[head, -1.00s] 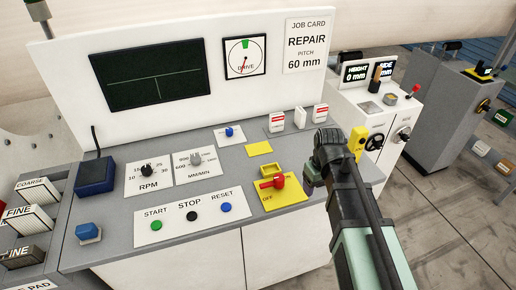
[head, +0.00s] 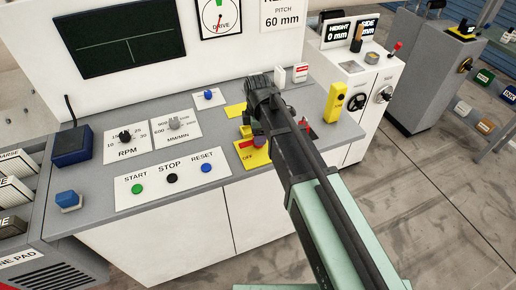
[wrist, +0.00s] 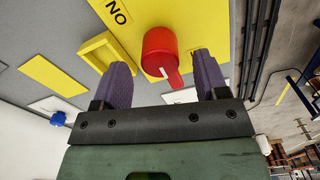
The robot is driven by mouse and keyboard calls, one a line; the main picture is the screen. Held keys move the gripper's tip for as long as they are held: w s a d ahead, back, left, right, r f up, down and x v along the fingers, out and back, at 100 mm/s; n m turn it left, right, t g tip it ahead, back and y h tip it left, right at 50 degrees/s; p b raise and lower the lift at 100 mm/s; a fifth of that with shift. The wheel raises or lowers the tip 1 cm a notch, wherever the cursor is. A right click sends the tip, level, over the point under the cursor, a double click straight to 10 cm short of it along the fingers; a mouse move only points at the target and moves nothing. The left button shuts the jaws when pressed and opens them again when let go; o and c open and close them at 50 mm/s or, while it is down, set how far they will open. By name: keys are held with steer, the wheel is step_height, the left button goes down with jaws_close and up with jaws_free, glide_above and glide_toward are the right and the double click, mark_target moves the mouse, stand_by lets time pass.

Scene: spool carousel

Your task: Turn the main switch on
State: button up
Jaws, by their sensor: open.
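The main switch is a red knob with a small lever and a white mark, on a yellow plate (head: 252,158) lettered OFF at its near edge. In the head view my arm hides most of the knob. In the wrist view the red knob (wrist: 158,48) shows whole, with the ON lettering on the yellow plate (wrist: 190,18) above it to the left. My gripper (wrist: 162,72) is open, its two purple fingers on either side of the knob's lever. I cannot tell whether they touch it. My gripper (head: 258,128) is above the plate in the head view.
A raised yellow frame (wrist: 103,50) sits close beside the left finger in the wrist view. START, STOP and RESET buttons (head: 172,179) lie left of the switch. A yellow box (head: 335,102) stands to the right on the console.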

step_height(320, 180, down, 3)
steer(key=shift+f+b, duration=0.15)
steer(key=shift+b, duration=0.65)
steer(key=c, duration=0.9)
